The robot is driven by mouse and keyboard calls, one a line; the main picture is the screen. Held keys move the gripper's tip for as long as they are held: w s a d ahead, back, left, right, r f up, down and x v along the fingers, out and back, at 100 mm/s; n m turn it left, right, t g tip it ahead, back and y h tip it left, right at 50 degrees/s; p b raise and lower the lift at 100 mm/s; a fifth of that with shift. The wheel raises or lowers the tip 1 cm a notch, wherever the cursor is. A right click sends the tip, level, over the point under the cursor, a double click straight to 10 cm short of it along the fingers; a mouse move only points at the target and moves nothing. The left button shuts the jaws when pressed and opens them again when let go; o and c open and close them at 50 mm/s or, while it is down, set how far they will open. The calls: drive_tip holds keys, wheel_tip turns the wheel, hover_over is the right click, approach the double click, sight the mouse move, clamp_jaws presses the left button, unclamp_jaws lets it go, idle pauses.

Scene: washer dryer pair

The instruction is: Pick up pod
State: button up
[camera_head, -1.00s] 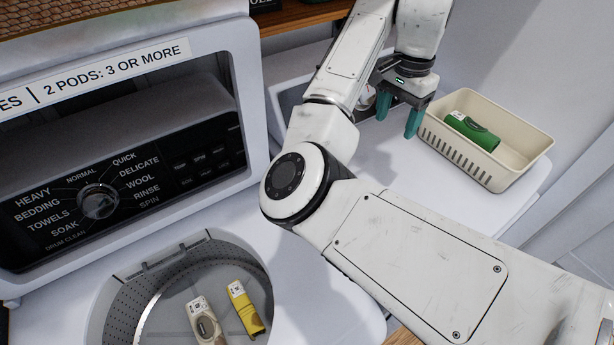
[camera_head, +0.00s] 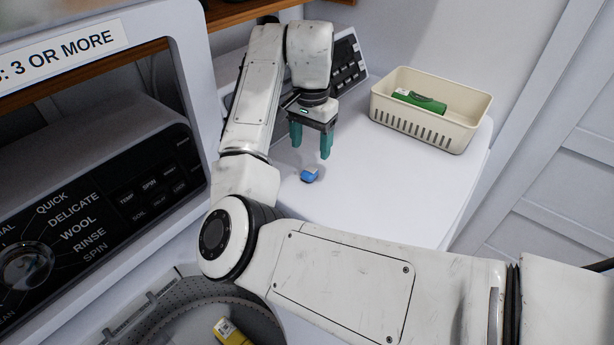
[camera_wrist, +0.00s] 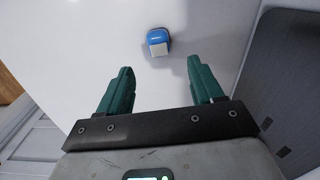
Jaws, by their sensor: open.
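The pod (camera_head: 309,175), small, blue and white, lies on the white top of the right-hand machine. It also shows in the wrist view (camera_wrist: 158,40), beyond the fingertips and roughly midway between them. My gripper (camera_head: 311,150) has two green fingers pointing down, apart and empty. It is above the machine top, close to the pod but not around it. In the wrist view the open fingers (camera_wrist: 161,75) frame bare white surface, with nothing between them.
A cream basket (camera_head: 428,128) holding a green item (camera_head: 420,102) stands at the machine top's back right. An open washer drum (camera_head: 180,316) with a yellow item (camera_head: 232,333) is at lower left. A control panel (camera_head: 347,62) rises behind my gripper. The white top (camera_head: 385,190) is otherwise clear.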

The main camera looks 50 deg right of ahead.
sight(311, 176)
drive_tip(key=shift+f+p, duration=0.45)
drive_tip(key=shift+f, duration=3.15)
drive_tip(key=c, duration=1.1)
drive_tip(key=shift+r, duration=0.1)
